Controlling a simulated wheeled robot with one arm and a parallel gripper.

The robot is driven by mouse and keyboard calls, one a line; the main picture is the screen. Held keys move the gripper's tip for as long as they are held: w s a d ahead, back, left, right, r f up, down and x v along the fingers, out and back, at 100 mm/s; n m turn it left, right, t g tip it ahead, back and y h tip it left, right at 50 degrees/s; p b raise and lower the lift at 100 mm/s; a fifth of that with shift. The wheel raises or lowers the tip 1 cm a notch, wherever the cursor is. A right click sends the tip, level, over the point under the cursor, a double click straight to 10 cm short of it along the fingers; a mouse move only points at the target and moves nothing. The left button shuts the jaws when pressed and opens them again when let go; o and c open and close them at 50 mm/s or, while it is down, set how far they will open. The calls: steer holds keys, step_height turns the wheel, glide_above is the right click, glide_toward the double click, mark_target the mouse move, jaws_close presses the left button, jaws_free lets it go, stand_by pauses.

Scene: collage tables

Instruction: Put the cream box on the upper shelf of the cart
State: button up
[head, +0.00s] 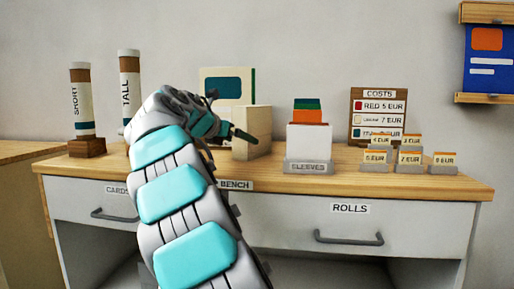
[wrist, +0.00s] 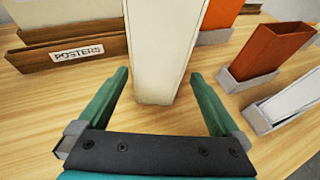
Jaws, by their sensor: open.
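The cream box (head: 252,130) stands upright on the wooden bench top, just right of my gripper (head: 228,130) in the head view. In the wrist view the cream box (wrist: 164,50) rises between the two green fingers of my gripper (wrist: 160,90). The fingers are apart, one on each side of the box's near end, with visible gaps to both sides. The arm hides part of the bench in the head view. The cart and its upper shelf are not seen in either view.
A sleeves holder (head: 309,150) stands right of the box, with small price cards (head: 409,158) beyond it. A wooden posters holder (wrist: 70,55) is close on the left. Two tubes (head: 130,85) stand at the left. A costs board (head: 378,115) is at the back.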

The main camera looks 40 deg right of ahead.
steer(key=shift+w+r+b+x, duration=0.1)
steer(key=shift+r+b+x, duration=0.1)
steer(key=shift+x, duration=1.55)
steer(key=shift+w+r+b+x, duration=0.1)
steer(key=shift+w+b+x, duration=0.05)
steer(key=shift+x, duration=1.65)
jaws_close()
